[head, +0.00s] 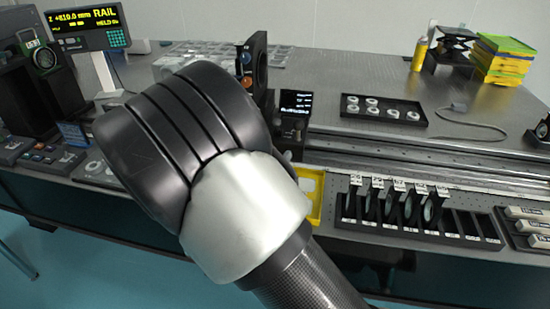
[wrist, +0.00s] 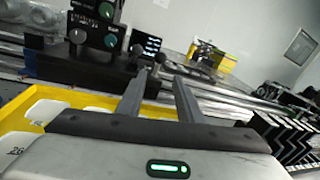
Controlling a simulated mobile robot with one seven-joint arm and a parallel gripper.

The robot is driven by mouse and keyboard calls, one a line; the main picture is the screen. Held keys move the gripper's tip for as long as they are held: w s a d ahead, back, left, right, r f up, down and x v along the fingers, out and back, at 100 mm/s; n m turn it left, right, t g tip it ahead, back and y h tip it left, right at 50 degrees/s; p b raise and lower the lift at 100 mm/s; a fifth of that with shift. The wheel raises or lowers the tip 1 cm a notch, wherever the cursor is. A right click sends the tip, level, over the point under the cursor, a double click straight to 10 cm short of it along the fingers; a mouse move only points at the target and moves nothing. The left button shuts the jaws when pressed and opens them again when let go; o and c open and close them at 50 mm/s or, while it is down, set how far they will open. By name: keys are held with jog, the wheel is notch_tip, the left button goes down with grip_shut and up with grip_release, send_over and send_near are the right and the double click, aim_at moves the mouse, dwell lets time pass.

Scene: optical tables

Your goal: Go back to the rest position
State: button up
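My gripper (wrist: 160,80) shows in the wrist view with its two grey fingers apart and nothing held between them. A small round-topped post shows past the fingertips, apparently beyond them. In the head view my dark arm links cover the middle and hide my gripper. A yellow tray (wrist: 75,98) with white pieces lies left of and under the fingers in the wrist view; its edge (head: 316,212) also shows beside my arm in the head view.
A black rack (head: 425,232) of upright holders stands at the front right. A black tray (head: 384,110) with several ring-shaped parts lies behind it. A display reading RAIL (head: 88,28) stands at left. Stacked yellow and green items (head: 503,60) are at back right. The tabletop between is largely clear.

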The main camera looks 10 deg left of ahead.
dwell(0.3)
jog(key=s+d+r+m+g+h, duration=0.25)
jog(key=d+m+g, duration=0.35)
jog(key=d, duration=0.5)
jog(key=s+d+r+m+g+h, duration=0.2)
jog(key=d+r+m+g+h, duration=0.15)
jog(key=d+m, duration=0.6)
jog(key=s+d+m+g+y, duration=0.2)
jog(key=s+d+m+g, duration=0.1)
jog(key=s+d+m, duration=0.3)
jog(key=s+d+m+g+y, duration=0.25)
jog(key=s+d+m, duration=0.2)
jog(key=s, duration=0.35)
jog(key=s+a+r+m+t+y, duration=0.3)
jog(key=s+a+r+m+y, duration=0.25)
jog(key=m, duration=0.35)
notch_tip(320, 180, up, 22)
jog(key=p, duration=2.1)
jog(key=shift+s+a+f+m, duration=0.15)
jog(key=shift+s+a+m, duration=0.05)
jog(key=shift+s+m, duration=0.1)
